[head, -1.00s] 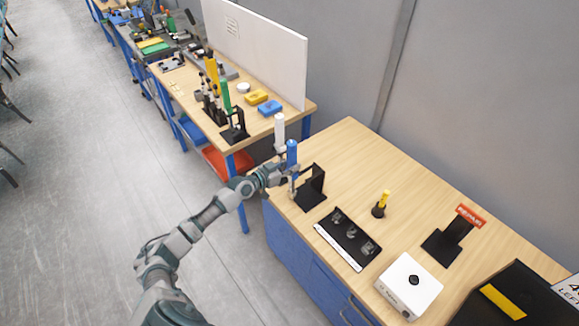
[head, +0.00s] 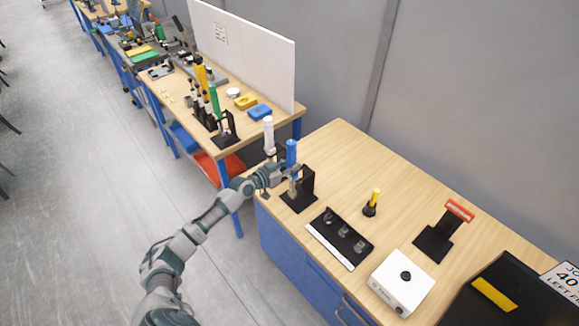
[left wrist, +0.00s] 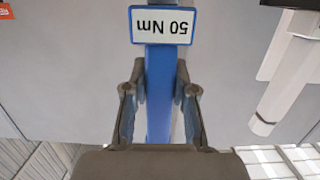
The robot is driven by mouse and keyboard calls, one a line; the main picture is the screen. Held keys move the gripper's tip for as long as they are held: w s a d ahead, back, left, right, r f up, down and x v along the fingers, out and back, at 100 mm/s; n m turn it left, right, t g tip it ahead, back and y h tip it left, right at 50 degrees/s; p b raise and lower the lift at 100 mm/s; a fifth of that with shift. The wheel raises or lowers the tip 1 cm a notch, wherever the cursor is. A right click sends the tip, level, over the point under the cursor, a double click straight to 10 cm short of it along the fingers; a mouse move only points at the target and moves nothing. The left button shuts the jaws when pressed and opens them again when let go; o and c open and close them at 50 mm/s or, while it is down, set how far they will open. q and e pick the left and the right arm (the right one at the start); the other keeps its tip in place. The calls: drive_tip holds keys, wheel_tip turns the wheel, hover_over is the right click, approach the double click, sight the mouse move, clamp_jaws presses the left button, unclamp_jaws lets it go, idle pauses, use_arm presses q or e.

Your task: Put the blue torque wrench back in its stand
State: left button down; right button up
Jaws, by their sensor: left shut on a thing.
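The blue torque wrench (head: 291,153) stands about upright at the left end of the near bench. In the left wrist view its blue handle (left wrist: 160,75) carries an upside-down "50 Nm" label. My left gripper (head: 284,171) is shut on it, with a finger on each side of the handle (left wrist: 160,95). The black stand (head: 306,186) is right at the wrench, its post just to the right. The wrench's lower end is partly hidden, so I cannot tell whether it is seated. My right gripper is not in view.
A white-handled tool (head: 268,133) stands close behind the gripper. A black tray (head: 340,238), a yellow-handled tool (head: 371,202), a white box (head: 403,282) and a red-signed stand (head: 434,242) lie to the right.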

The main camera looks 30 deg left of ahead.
use_arm(q)
drive_tip(key=shift+w+r, duration=0.3)
drive_tip(key=shift+w, duration=0.15)
drive_tip(key=shift+w+d, duration=0.2)
drive_tip(key=shift+w, duration=0.2)
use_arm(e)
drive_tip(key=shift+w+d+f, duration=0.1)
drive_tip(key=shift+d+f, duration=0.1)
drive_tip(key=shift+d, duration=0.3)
use_arm(q)
drive_tip(key=shift+w+d, duration=0.2)
drive_tip(key=shift+w, duration=0.15)
drive_tip(key=shift+d+b, duration=0.2)
drive_tip(key=shift+b, duration=0.2)
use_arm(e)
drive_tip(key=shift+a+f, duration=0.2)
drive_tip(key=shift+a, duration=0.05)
use_arm(q)
drive_tip(key=shift+f+b, duration=0.25)
drive_tip(key=shift+b, duration=0.1)
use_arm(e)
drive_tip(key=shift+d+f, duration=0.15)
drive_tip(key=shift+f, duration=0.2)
use_arm(q)
drive_tip(key=shift+f+b, duration=0.5)
drive_tip(key=shift+b, duration=0.1)
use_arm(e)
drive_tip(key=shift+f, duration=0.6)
